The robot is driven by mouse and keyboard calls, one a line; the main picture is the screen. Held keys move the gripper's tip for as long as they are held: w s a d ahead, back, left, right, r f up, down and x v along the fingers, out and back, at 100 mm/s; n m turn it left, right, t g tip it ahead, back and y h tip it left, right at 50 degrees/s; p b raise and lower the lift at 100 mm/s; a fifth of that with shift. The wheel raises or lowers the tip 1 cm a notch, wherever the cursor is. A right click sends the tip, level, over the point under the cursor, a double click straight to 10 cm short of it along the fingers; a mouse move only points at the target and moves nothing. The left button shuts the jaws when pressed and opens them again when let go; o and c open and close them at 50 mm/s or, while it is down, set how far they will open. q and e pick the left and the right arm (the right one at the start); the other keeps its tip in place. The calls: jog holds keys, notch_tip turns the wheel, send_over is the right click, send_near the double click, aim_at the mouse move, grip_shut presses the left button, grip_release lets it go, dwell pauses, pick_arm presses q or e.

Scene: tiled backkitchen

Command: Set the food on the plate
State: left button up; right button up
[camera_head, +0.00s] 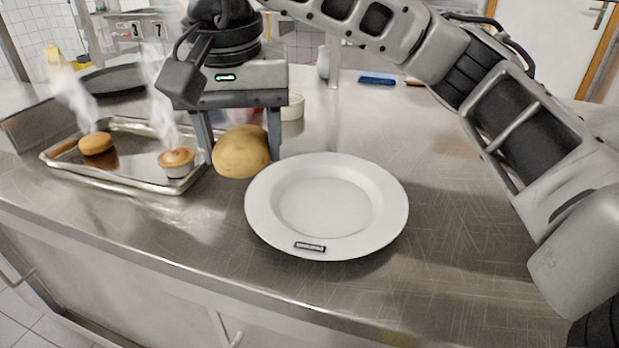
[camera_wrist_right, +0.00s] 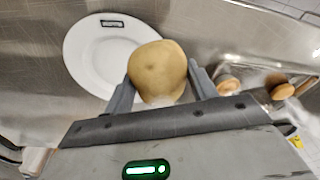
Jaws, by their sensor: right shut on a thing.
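My right gripper (camera_head: 240,150) is shut on a round yellow-brown food item like a potato (camera_head: 241,152), held above the counter just left of the plate. In the right wrist view the potato (camera_wrist_right: 158,72) sits between both fingers and overlaps part of the plate's edge. The white plate (camera_head: 262,225) is empty and lies flat on the counter, with a small dark label on its near rim. It also shows in the right wrist view (camera_wrist_right: 84,62). My left gripper is not in view.
A metal tray (camera_head: 120,180) at left holds a bun (camera_head: 95,144) and a cupcake-like item (camera_head: 177,161), both with steam above. A small white bowl (camera_head: 292,107) stands behind my gripper. A blue object (camera_head: 377,80) lies far back. The steel counter right of the plate is clear.

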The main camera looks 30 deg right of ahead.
jog(key=d+f, duration=0.4)
jog(key=d, duration=0.5)
send_near(326, 203)
jog(key=shift+w+a+f, duration=0.15)
jog(key=shift+a+f, duration=0.05)
jog(key=shift+f, duration=0.15)
jog(key=shift+w+a+f, duration=0.2)
jog(key=shift+f, duration=0.2)
jog(key=shift+w+d+f, duration=0.1)
jog(key=shift+d+f, duration=0.3)
jog(key=shift+f, duration=0.1)
jog(key=shift+d+f, duration=0.1)
jog(key=shift+f, duration=0.8)
jog(key=shift+d+f, duration=0.15)
jog(key=shift+f, duration=0.8)
jog(key=shift+f, duration=0.2)
jog(key=o, duration=1.1)
jog(key=shift+c, duration=0.2)
jog(key=shift+r, duration=0.15)
